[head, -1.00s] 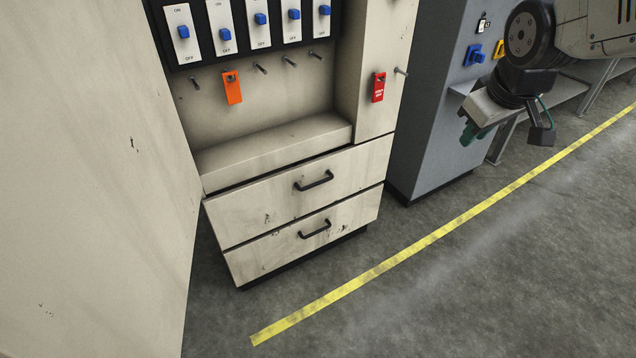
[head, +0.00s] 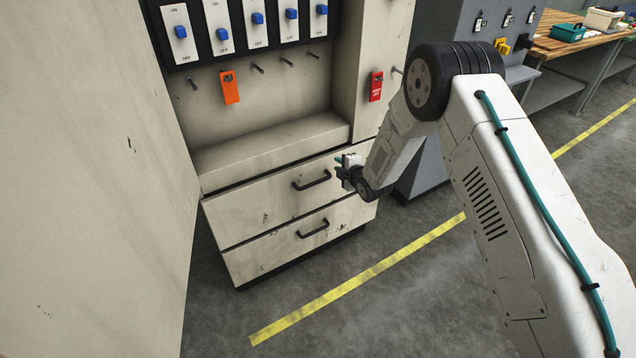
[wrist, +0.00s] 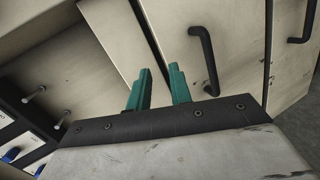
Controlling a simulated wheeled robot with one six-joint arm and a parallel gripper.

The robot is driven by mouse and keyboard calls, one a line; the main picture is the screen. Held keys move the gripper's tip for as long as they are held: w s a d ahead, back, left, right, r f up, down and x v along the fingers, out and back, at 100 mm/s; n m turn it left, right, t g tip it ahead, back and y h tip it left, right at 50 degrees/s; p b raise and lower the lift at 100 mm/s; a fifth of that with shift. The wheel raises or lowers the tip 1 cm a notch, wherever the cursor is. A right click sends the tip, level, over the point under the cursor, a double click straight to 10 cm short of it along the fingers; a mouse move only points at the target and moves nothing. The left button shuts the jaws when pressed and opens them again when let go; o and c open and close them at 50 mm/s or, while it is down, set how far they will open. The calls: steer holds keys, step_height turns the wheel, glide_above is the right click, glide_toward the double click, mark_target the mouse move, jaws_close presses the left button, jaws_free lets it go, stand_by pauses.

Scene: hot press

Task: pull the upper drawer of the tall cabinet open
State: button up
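The tall cabinet (head: 385,20) is beige, with two drawers at its bottom, both closed. The upper drawer (head: 262,200) has a black bar handle (head: 312,180). In the wrist view the upper drawer (wrist: 236,45) and its handle (wrist: 206,62) appear just right of my fingers. My gripper (head: 343,165) is close to the upper drawer's front, right of the handle and apart from it. In the wrist view my gripper (wrist: 161,72) shows two teal fingers with a gap and nothing between them.
The lower drawer (head: 290,246) has a similar handle (head: 312,229). An open cabinet door (head: 90,180) fills the left. Switches, hooks, an orange tag (head: 230,87) and a red tag (head: 376,86) are above. A grey cabinet (head: 425,165) stands right. Floor in front is clear.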

mark_target(319, 182)
steer(key=s+a+f+n+y, duration=0.2)
steer(key=s+a+f+n, duration=0.1)
steer(key=f, duration=0.6)
steer(key=shift+t, duration=0.3)
steer(key=x, duration=0.8)
steer(key=shift+s+a+f, duration=0.1)
steer(key=shift+a, duration=0.15)
jaws_close()
